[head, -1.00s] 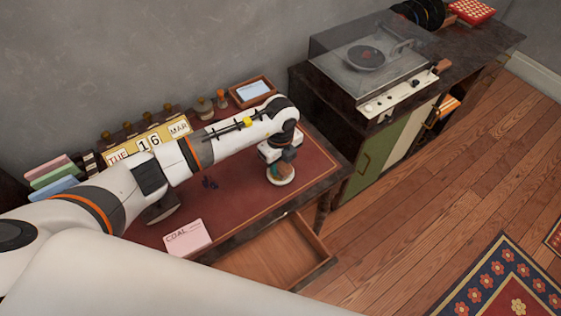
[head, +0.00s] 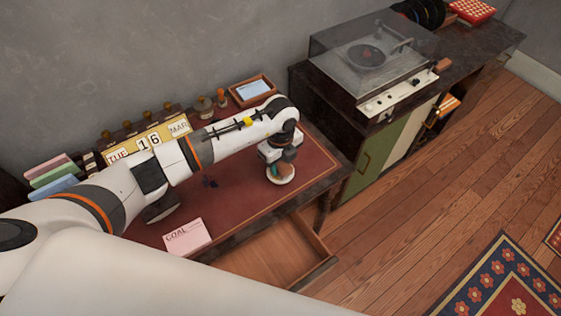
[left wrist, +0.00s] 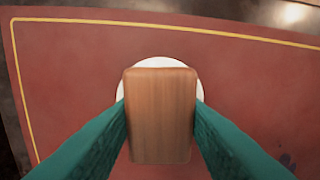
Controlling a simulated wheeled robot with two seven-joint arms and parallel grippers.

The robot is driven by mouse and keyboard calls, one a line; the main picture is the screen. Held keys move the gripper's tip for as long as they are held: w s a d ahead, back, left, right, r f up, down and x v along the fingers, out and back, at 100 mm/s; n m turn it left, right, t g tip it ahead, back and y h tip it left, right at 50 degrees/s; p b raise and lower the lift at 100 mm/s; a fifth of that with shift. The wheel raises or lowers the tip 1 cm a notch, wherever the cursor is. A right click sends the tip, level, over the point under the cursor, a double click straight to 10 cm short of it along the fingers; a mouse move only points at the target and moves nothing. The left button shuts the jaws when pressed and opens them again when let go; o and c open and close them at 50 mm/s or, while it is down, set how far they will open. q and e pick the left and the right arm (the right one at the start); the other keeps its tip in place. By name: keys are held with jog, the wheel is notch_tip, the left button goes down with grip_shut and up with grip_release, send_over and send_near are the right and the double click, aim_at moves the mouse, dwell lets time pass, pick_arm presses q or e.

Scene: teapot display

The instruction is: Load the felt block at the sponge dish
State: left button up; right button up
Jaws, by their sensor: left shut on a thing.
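The felt block (left wrist: 160,115), seen from above as a wood-brown rectangle, is between the teal fingers of my left gripper (left wrist: 160,135). The gripper is shut on it. The white round sponge dish (left wrist: 160,62) shows behind and below the block, on the red desk top. In the head view my left gripper (head: 279,170) points down over the dish (head: 284,181), near the desk's right end. The fingers and wrist mostly hide the block there. I cannot tell whether the block touches the dish. My right gripper is not in view.
A pink card (head: 187,237) lies at the desk's front edge above an open, empty-looking drawer (head: 270,258). A calendar (head: 148,139), small bottles and a framed tray (head: 252,90) line the back. A record player (head: 370,60) stands on the cabinet to the right.

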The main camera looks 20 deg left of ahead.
aim_at(281, 163)
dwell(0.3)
pick_arm(q)
jog(key=shift+r+p, duration=2.85)
jog(key=shift+r, duration=0.65)
